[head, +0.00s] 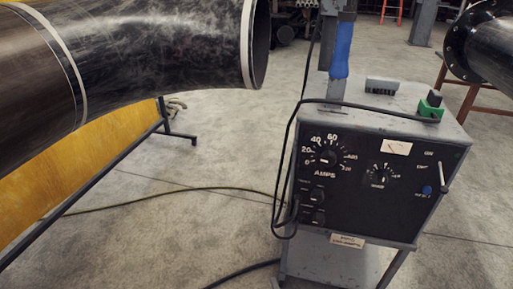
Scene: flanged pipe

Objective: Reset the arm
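Neither of my grippers shows in the head view, and no part of my arms is clearly visible. A large dark pipe (150,50) with pale bands comes in from the upper left, its open end turned to the right. A second dark pipe with a bolted flange (462,48) shows at the upper right edge.
A grey welding machine (370,170) with dials stands on a cart (330,262) at centre right. A black cable (293,150) hangs from it. A yellow panel (100,165) on a dark metal frame stands at the left. Open concrete floor (200,160) lies between them.

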